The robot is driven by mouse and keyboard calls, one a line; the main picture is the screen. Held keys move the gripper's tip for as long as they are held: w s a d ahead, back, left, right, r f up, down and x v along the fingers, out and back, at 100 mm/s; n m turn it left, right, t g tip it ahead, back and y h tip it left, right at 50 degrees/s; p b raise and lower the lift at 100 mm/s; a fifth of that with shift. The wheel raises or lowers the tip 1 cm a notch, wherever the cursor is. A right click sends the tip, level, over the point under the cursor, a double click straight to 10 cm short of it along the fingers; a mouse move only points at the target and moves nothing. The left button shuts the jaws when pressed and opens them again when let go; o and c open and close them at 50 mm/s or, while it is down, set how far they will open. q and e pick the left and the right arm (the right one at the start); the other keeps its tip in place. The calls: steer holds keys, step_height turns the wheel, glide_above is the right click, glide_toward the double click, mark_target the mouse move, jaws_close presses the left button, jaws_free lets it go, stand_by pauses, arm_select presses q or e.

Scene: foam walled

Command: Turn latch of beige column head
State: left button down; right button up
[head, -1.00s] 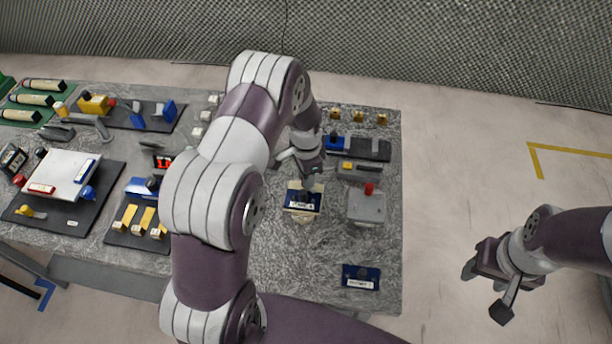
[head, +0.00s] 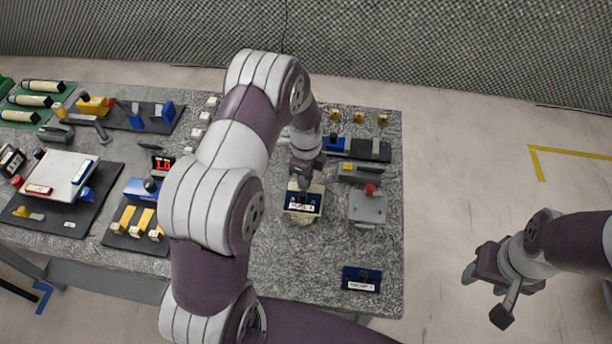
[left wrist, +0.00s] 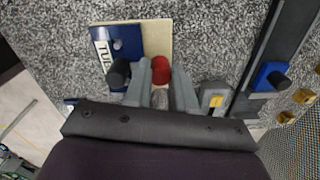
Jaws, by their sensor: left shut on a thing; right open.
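The beige column head (head: 307,216) stands on the table in front of my left arm. It carries a dark blue plate with a white label, only partly readable. In the left wrist view, its beige face (left wrist: 157,35) and blue plate (left wrist: 121,40) show, with a black knob (left wrist: 119,72) beside my fingers. My left gripper (head: 300,187) is at the far edge of the column head. In the left wrist view, its fingers (left wrist: 162,78) close around a red piece (left wrist: 160,68), probably the latch handle. My right gripper (head: 484,292) is open and empty, off the table's right side.
A grey box (head: 367,209) with a red knob stands close to the right of the column head. A blue labelled plate (head: 361,279) lies near the front right. Dark fixtures (head: 367,150) stand behind. The table between the column head and the front edge is clear.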

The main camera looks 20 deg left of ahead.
arm_select(q)
steer(key=shift+w+r+m, duration=0.1)
steer(key=shift+m, duration=0.2)
stand_by(0.4)
steer(key=c, duration=0.9)
jaws_free()
steer(key=shift+c, duration=0.2)
step_height(320, 180, up, 13)
steer(key=b, duration=0.2)
steer(key=shift+f+b, duration=0.2)
steer(key=shift+b, duration=0.2)
